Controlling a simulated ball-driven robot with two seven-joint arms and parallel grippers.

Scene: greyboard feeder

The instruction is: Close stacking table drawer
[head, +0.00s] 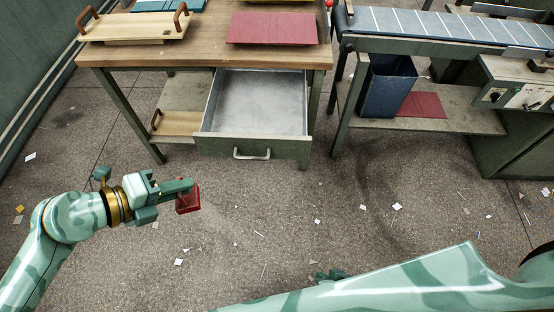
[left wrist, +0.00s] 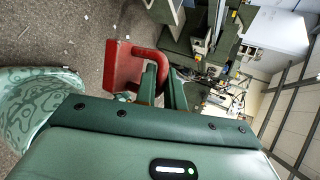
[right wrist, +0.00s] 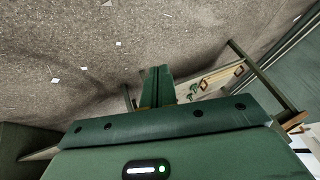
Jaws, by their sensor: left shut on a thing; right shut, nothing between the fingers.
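The stacking table (head: 110,54) has a wooden top and green legs. Its drawer (head: 208,106) is pulled out toward me, and its grey inside looks empty. The drawer's metal handle (head: 252,154) is on the green front panel. My left gripper (head: 186,188) is left of and nearer than the drawer, apart from it. It is shut on a red tool (head: 189,200), whose looped handle also shows in the left wrist view (left wrist: 122,68). My right gripper (right wrist: 158,84) is shut and empty in the right wrist view. In the head view my right arm mostly hides it, low and right of the drawer.
A wooden tray (head: 135,27) and red board (head: 272,28) lie on the tabletop. Another tray (head: 178,123) is on the lower shelf beside the drawer. A conveyor (head: 440,24) with a blue bin (head: 386,85) under it stands right. The floor before the drawer has only paper scraps.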

